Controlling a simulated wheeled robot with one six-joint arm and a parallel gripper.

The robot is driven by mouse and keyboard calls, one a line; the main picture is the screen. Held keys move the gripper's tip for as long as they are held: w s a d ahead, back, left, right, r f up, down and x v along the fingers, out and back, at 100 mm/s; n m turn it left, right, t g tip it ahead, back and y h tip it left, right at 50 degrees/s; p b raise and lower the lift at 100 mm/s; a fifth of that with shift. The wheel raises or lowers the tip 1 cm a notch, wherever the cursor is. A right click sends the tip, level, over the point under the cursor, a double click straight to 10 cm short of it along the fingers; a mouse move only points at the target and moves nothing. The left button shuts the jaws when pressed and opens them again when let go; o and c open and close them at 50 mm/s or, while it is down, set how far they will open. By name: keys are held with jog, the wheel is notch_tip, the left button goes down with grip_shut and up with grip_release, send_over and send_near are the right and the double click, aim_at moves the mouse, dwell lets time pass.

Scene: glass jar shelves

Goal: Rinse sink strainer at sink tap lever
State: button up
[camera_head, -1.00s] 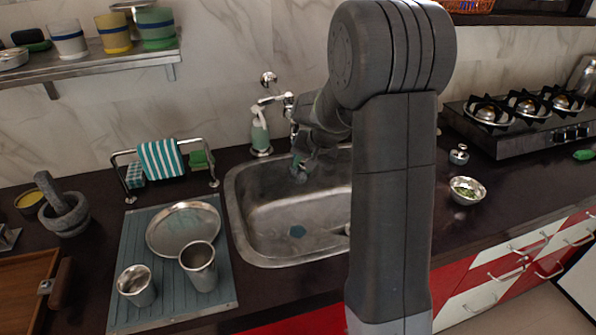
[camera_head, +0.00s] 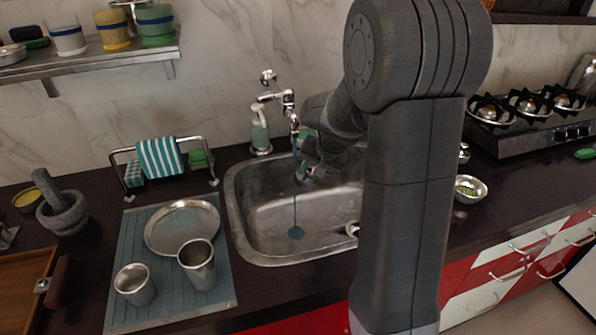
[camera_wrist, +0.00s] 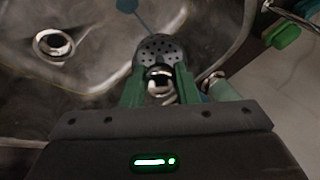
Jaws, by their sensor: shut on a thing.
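The sink strainer (camera_wrist: 160,47), a round metal disc full of holes with a shiny knob, is between the green fingers of my gripper (camera_wrist: 161,88) in the wrist view. My gripper is shut on it. In the head view my gripper (camera_head: 310,172) is over the sink (camera_head: 262,215), just right of the tap (camera_head: 290,103); the strainer is too small to make out there. A thin blue stream of water (camera_head: 295,200) falls from the tap to a blue patch in the basin. In the wrist view the stream (camera_wrist: 127,6) is beyond the strainer, apart from it.
A soap bottle (camera_head: 260,132) stands behind the sink. Left are a cloth rack (camera_head: 160,158) and a drying mat (camera_head: 130,250) with a plate and two steel cups. A small bowl (camera_head: 466,189) and a gas stove (camera_head: 530,125) are on the right.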

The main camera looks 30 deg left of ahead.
jog(key=d, duration=0.2)
jog(key=s+d+b, duration=0.1)
jog(key=d, duration=0.1)
jog(key=shift+d, duration=0.1)
dwell(1.3)
jog(key=s+d+r+p, duration=0.1)
jog(key=d+r, duration=0.3)
jog(key=shift+s+d+p, duration=0.15)
jog(key=shift+d+p, duration=0.25)
dwell(0.7)
